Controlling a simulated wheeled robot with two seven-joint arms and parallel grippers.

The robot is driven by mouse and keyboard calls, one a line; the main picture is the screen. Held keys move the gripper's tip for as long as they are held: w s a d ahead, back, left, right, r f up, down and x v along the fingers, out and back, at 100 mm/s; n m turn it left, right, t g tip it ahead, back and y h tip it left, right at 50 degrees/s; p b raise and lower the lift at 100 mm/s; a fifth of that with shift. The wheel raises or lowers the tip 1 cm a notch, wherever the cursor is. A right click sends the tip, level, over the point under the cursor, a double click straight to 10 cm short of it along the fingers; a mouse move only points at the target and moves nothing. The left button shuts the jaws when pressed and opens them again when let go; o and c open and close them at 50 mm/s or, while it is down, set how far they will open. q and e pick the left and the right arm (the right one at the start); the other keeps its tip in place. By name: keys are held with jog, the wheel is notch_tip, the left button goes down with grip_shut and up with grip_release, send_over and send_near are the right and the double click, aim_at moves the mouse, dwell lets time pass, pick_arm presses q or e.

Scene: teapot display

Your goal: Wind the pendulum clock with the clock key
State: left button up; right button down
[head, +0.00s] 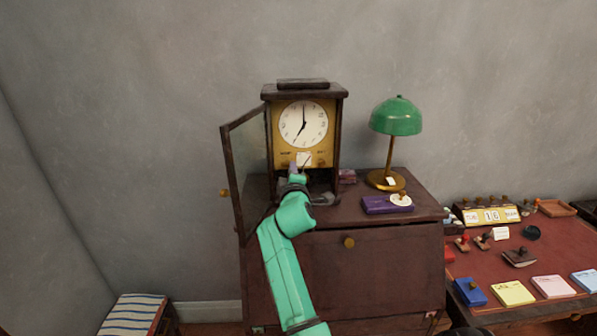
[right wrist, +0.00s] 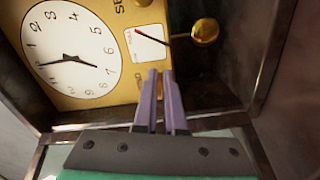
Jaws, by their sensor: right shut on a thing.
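The pendulum clock (head: 304,124) stands on a dark cabinet, its glass door (head: 246,165) swung open to the left. In the right wrist view its white dial (right wrist: 68,50) appears turned, beside a small white gauge (right wrist: 147,47) with a thin needle and a gold ball (right wrist: 205,31). My right gripper (head: 298,172) is at the open clock front, below the dial. In the right wrist view its purple fingers (right wrist: 159,80) are closed close together, tips near the gold plate. The clock key they hold is almost wholly hidden between them. My left gripper is out of view.
A green lamp (head: 397,118) and a purple box (head: 385,204) stand on the cabinet (head: 390,262) right of the clock. A red-topped desk (head: 490,262) with stamps and note pads is at right. The open door borders my right arm on the left.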

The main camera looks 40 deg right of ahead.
jog(key=shift+a+r+m, duration=0.1)
jog(key=shift+r+m, duration=0.3)
jog(key=shift+m, duration=0.5)
jog(key=shift+w+b, duration=0.1)
jog(key=shift+b, duration=0.2)
jog(key=c, duration=1)
grip_release()
jog(key=shift+w+a+f, duration=0.1)
jog(key=shift+f, duration=0.05)
jog(key=shift+f, duration=0.1)
